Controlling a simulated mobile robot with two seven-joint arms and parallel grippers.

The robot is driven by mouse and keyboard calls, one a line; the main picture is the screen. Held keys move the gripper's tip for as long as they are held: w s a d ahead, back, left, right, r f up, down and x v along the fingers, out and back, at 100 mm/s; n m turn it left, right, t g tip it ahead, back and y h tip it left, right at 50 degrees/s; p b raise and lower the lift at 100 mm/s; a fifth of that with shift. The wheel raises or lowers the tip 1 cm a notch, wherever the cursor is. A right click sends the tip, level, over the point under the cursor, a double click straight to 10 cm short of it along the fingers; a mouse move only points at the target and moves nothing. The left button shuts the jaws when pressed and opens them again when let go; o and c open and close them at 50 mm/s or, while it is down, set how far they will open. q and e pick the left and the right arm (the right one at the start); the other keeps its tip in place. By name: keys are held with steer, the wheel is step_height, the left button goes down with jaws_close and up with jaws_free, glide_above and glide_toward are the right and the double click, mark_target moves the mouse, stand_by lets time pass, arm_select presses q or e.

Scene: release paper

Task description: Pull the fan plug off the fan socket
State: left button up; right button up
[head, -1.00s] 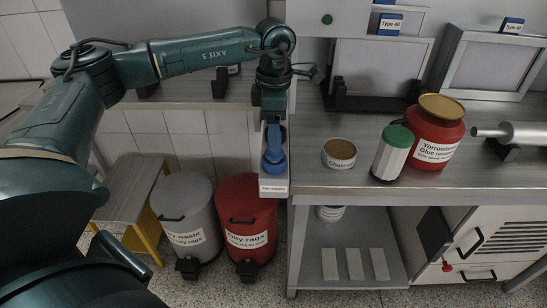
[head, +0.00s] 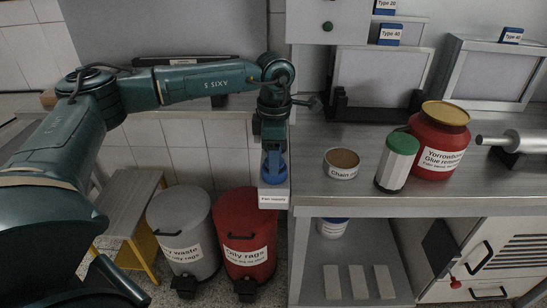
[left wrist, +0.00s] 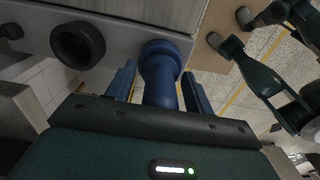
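The blue fan plug (head: 273,167) sits at the white fan socket box labelled "Fan supply" (head: 273,200), at the left end of the workbench. In the left wrist view the plug (left wrist: 160,75) stands against the grey panel, its round wide end at the panel. My left gripper (left wrist: 160,92) has one finger on each side of the plug's narrower body. Narrow gaps show between fingers and plug, so it looks open around it. In the head view the gripper (head: 273,147) hangs just above the plug and hides its upper part. My right gripper is not in view.
The workbench (head: 330,195) holds a chain oil tin (head: 341,163), a green-capped container (head: 397,162) and a red glue remover jar (head: 438,142). A grey bin (head: 183,228) and a red bin (head: 245,235) stand below. A black round socket (left wrist: 78,45) is beside the plug.

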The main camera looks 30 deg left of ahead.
arm_select(q)
steer(key=c, duration=0.8)
steer(key=shift+r, duration=0.2)
steer(key=shift+c, duration=0.2)
steer(key=shift+r+p, duration=1.9)
steer(key=shift+r, duration=0.55)
steer(key=shift+d, duration=0.1)
